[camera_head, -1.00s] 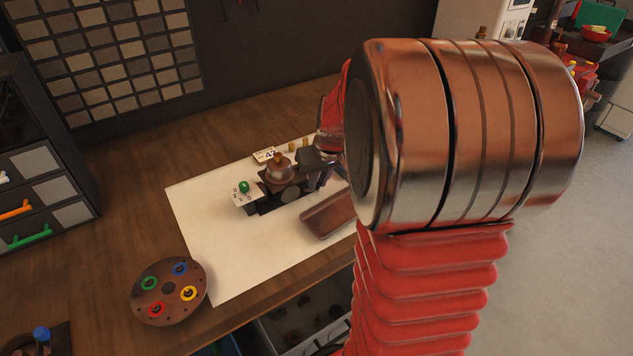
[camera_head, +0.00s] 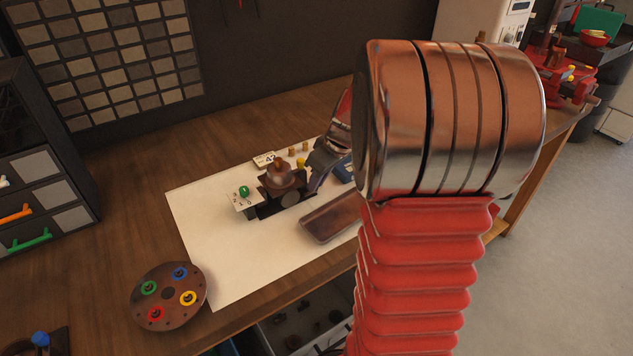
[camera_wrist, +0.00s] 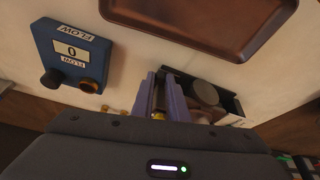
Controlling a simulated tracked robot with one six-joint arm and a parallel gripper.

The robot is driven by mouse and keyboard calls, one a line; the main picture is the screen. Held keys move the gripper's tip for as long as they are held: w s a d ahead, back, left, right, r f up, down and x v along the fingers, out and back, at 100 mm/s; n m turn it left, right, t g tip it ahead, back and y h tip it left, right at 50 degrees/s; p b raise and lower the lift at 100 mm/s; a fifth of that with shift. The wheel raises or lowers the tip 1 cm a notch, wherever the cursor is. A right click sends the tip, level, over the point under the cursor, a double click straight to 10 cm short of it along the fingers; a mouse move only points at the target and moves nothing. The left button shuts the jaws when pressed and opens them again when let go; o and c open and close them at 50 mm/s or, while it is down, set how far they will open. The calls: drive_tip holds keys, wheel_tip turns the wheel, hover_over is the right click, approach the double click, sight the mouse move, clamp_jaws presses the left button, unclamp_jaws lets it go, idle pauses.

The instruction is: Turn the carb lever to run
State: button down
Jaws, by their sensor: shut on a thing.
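The brown carburetor (camera_head: 280,177) sits in a dark stand on the white mat (camera_head: 205,235). A pale numbered plate (camera_head: 241,203) with a green knob (camera_head: 244,191) is at its left end. My gripper (camera_wrist: 166,98) is at the carburetor's right side in the head view, its fingers angled down. In the wrist view the two purplish fingers are close together beside the dark stand (camera_wrist: 229,103). They are shut on a small part there, apparently the carb lever; it is mostly hidden. A yellow bit (camera_wrist: 158,116) shows between the fingers. The lever's setting cannot be read.
A blue FLOW box (camera_wrist: 73,57) reading 0 stands near the gripper. A brown tray (camera_head: 330,218) lies in front of the carburetor. A round plate (camera_head: 168,296) with coloured rings is at the front left. Small brass pieces and a number tag (camera_head: 264,160) are behind. The mat's left part is clear.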

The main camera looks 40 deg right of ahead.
idle(0.3)
drive_tip(key=c, duration=2)
unclamp_jaws()
drive_tip(key=shift+r, duration=0.1)
drive_tip(key=v, duration=1.3)
drive_tip(key=shift+s+r, duration=0.1)
drive_tip(key=shift+r, duration=0.15)
drive_tip(key=shift+d, duration=0.1)
